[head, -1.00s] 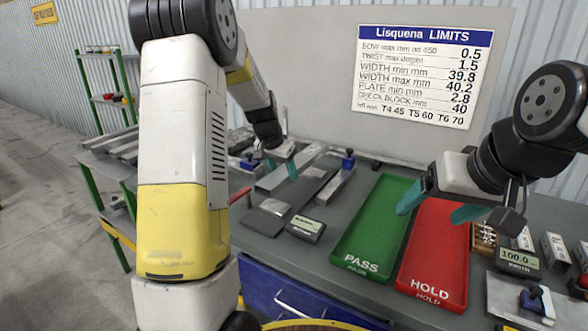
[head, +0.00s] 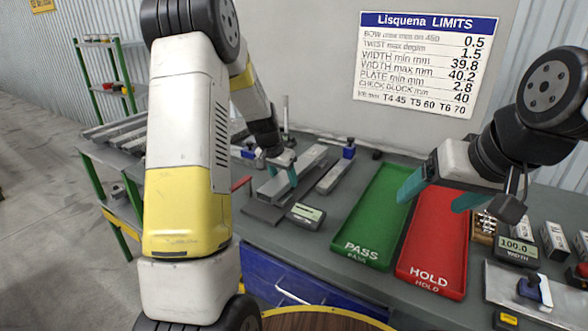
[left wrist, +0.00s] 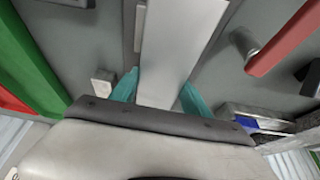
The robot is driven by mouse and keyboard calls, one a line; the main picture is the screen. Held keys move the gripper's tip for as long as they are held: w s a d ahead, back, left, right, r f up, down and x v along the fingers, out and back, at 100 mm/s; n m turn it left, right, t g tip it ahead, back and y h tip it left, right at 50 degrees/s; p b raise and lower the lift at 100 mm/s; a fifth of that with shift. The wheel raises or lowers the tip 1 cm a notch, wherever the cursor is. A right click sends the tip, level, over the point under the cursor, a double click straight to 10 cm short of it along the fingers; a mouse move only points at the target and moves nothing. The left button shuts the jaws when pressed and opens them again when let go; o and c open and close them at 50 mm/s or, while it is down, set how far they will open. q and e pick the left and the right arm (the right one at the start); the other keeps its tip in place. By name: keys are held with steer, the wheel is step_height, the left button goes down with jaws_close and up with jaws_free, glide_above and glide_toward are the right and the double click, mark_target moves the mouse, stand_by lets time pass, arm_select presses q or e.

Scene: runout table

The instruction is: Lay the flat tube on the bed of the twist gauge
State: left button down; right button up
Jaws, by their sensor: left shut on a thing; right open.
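The flat tube (head: 304,164) is a long light-grey bar. My left gripper (head: 281,172) is shut on it, a teal finger on each side. In the left wrist view the tube (left wrist: 178,45) runs lengthwise between the fingers (left wrist: 158,97). The twist gauge's dark bed (head: 263,214) shows at the near end, beside a small display box (head: 306,214). The tube lies over the bed and covers most of it. I cannot tell whether it touches the bed. My right gripper (head: 438,193) is open and empty above the trays.
A green PASS tray (head: 372,225) and a red HOLD tray (head: 435,245) lie to the right. A narrow grey bar (head: 334,178) with a blue clamp (head: 348,151) stands just right of the tube. A red handle (left wrist: 288,38) shows in the left wrist view.

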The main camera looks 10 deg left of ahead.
arm_select(q)
steer(key=shift+f, duration=0.35)
stand_by(0.5)
steer(key=shift+c, duration=2.2)
jaws_free()
steer(key=shift+f, duration=0.1)
steer(key=shift+v, duration=3.95)
steer(key=shift+w, duration=0.1)
